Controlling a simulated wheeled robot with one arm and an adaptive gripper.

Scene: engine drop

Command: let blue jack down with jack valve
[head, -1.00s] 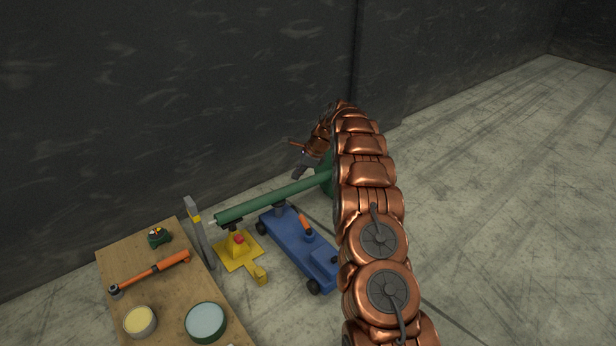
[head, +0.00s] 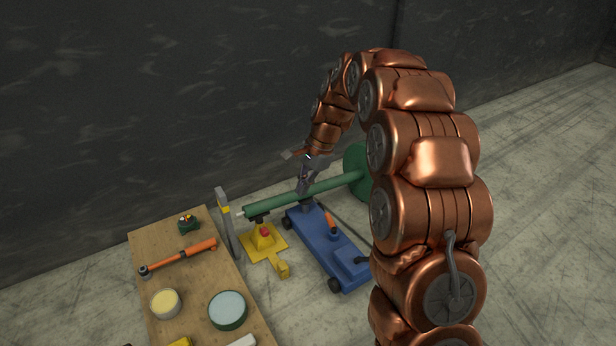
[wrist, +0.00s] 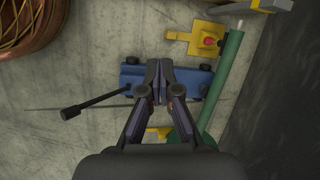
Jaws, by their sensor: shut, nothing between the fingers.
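The blue jack (head: 322,246) stands on the floor under the long green shaft (head: 275,203). A small orange lever (head: 330,220), possibly the jack valve, sticks up from its top. My gripper (head: 303,190) is shut and empty, and overlaps the shaft near the jack's far end in the head view. In the wrist view the shut fingers (wrist: 159,80) cover the middle of the blue jack (wrist: 132,78). The green shaft (wrist: 222,82) runs to their right there. The fingers hide much of the jack's top, and I cannot tell whether they touch it.
A yellow stand (head: 263,240) with a red top is left of the jack. A wooden table (head: 205,275) at the left holds an orange-handled tool (head: 180,257) and round tins. A dark wall (head: 150,110) is behind. A black-ended rod (wrist: 70,112) crosses the floor in the wrist view.

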